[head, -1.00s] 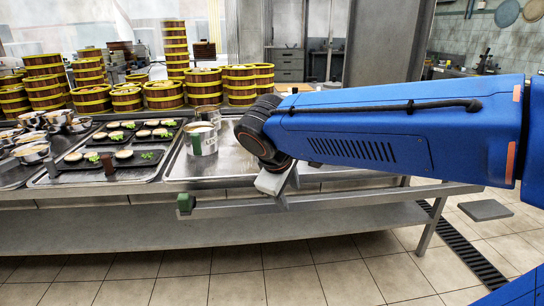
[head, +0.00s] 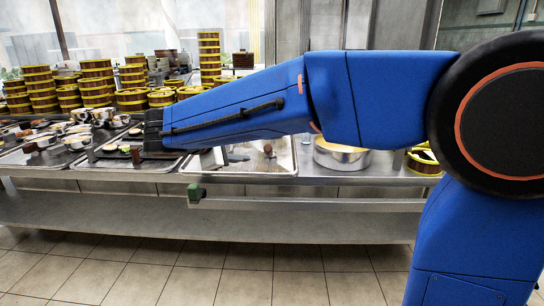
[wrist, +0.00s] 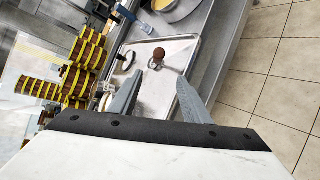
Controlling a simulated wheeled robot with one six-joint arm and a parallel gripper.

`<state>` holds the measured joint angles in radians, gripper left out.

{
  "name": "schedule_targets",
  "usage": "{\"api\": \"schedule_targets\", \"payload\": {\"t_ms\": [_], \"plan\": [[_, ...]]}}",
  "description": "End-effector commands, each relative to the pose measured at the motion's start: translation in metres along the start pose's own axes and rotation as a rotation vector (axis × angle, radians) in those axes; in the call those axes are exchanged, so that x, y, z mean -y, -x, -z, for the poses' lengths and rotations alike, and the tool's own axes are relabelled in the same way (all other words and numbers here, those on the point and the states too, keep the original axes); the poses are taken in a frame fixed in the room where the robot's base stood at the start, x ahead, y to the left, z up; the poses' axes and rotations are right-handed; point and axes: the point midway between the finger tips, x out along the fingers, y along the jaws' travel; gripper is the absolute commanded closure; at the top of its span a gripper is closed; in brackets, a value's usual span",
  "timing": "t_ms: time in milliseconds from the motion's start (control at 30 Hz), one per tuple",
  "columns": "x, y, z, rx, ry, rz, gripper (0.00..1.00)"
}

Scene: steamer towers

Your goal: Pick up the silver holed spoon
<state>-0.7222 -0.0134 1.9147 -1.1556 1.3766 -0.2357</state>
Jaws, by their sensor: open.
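I cannot clearly make out the silver holed spoon in either view. In the wrist view, a small metal item with a round brown top (wrist: 159,53) lies on a tray (wrist: 187,44), beyond my fingertips; it is too small to tell what it is. My gripper (wrist: 160,77) is open, with its two grey fingers apart and nothing seen held between them. It points toward the tray. In the head view my arm reaches left across the counter, and the fingers cannot be made out there.
Stacks of yellow-rimmed steamers (head: 96,80) stand along the back of the counter. A round metal pan (head: 342,156) stands right of the tray (head: 284,158). Trays with small bowls (head: 80,142) are at the left. A green-ended rail (head: 196,191) runs along the counter front.

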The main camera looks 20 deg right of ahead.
Motion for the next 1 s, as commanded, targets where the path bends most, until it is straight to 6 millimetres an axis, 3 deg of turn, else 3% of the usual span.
{"api": "schedule_targets", "payload": {"t_ms": [500, 1000], "plan": [[0.001, -0.089, -0.001, 0.002, -0.002, 0.004, 0.56], [-0.002, -0.125, -0.004, 0.002, -0.002, 0.004, 0.56]]}}
